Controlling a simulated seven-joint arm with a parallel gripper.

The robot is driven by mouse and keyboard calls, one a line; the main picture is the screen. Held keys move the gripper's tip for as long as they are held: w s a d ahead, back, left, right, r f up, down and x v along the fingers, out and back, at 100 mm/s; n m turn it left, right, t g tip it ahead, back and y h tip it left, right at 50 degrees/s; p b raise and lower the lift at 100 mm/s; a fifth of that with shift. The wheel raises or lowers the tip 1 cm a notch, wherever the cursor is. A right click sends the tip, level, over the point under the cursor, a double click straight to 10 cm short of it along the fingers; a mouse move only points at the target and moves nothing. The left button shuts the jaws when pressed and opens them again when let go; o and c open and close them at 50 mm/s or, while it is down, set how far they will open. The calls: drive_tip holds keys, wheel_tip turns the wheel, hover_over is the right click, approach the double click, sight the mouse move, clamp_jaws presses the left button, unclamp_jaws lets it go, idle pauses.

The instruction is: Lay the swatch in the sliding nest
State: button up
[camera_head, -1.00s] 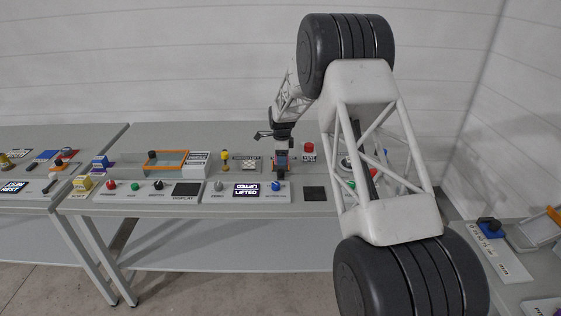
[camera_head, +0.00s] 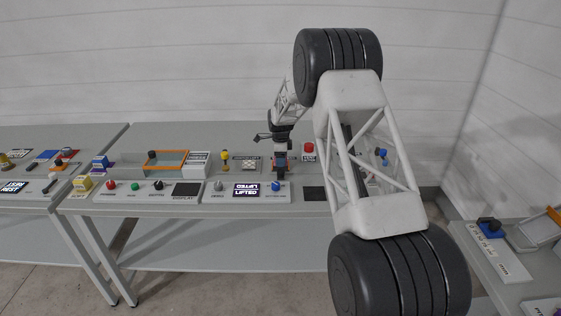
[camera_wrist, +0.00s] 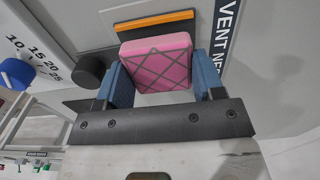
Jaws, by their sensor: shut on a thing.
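The pink swatch (camera_wrist: 156,61), a thick square pad with dark crossed lines, is between the two blue fingers of my gripper (camera_wrist: 165,84) in the wrist view. The fingers are shut on its sides. An orange bar (camera_wrist: 155,22) lies just beyond the swatch, on a pale unit beside a label reading "VENT NES", cut off by the swatch's side of the view. I cannot tell whether the swatch touches this unit. In the head view my gripper (camera_head: 280,167) is low over the middle bench; the swatch is too small to make out there.
A dark knob (camera_wrist: 88,70) stands close left of my gripper, and a blue knob (camera_wrist: 15,73) with a number scale lies farther left. In the head view, an orange-edged clear tray (camera_head: 184,155) stands left of my gripper and a red button (camera_head: 309,148) right of it.

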drive_tip(key=shift+f, duration=0.6)
drive_tip(key=shift+f, duration=0.15)
drive_tip(key=o, duration=0.9)
wheel_tip(320, 180, up, 12)
idle(0.4)
idle(0.5)
